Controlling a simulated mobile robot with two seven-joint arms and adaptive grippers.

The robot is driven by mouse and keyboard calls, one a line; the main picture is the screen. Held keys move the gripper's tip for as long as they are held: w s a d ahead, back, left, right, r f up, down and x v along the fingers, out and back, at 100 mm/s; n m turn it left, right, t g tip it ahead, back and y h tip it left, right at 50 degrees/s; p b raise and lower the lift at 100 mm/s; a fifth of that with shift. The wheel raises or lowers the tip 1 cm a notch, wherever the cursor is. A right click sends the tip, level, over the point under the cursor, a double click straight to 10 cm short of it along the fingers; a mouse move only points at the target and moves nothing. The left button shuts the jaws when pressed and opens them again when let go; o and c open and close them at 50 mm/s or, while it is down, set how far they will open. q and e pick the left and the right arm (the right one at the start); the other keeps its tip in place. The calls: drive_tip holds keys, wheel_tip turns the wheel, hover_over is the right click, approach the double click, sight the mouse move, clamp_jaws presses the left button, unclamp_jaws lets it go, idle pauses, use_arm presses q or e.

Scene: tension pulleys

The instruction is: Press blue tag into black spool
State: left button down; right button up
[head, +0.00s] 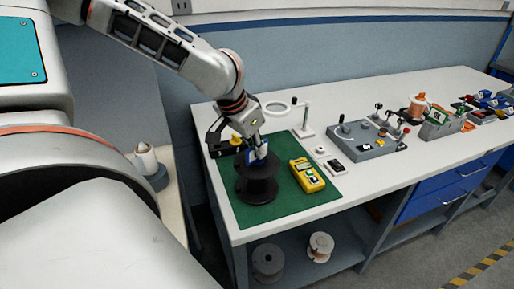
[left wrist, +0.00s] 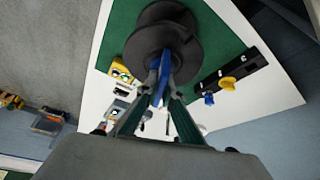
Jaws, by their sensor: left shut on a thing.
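The black spool (head: 257,188) stands upright on the green mat (head: 305,204) near the left end of the bench. My left gripper (head: 259,150) points down at the spool's top and is shut on the blue tag (head: 252,160). In the left wrist view, the fingers (left wrist: 160,82) pinch the blue tag (left wrist: 162,68), which overlaps the edge of the black spool (left wrist: 160,32). I cannot tell whether the tag touches the spool or is inside it. The fingers and tag hide part of the spool's top. My right gripper is in neither view.
A yellow meter (head: 307,175) lies right of the spool. A black bar with a yellow knob (left wrist: 228,84) lies on the other side. A ring stand (head: 304,129) and a grey fixture (head: 365,141) stand further back and right. The mat's front is clear.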

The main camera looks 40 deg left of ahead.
use_arm(q)
drive_tip(key=shift+f, duration=0.25)
drive_tip(key=shift+s, duration=0.1)
idle(0.5)
drive_tip(key=c, duration=2.1)
unclamp_jaws()
drive_tip(key=shift+f, duration=0.1)
drive_tip(key=shift+c, duration=0.2)
drive_tip(key=shift+s+r, duration=0.1)
drive_tip(key=shift+r, duration=0.6)
drive_tip(key=v, duration=1)
drive_tip(key=shift+s+r, duration=0.2)
drive_tip(key=shift+r, duration=0.1)
drive_tip(key=shift+a, duration=0.1)
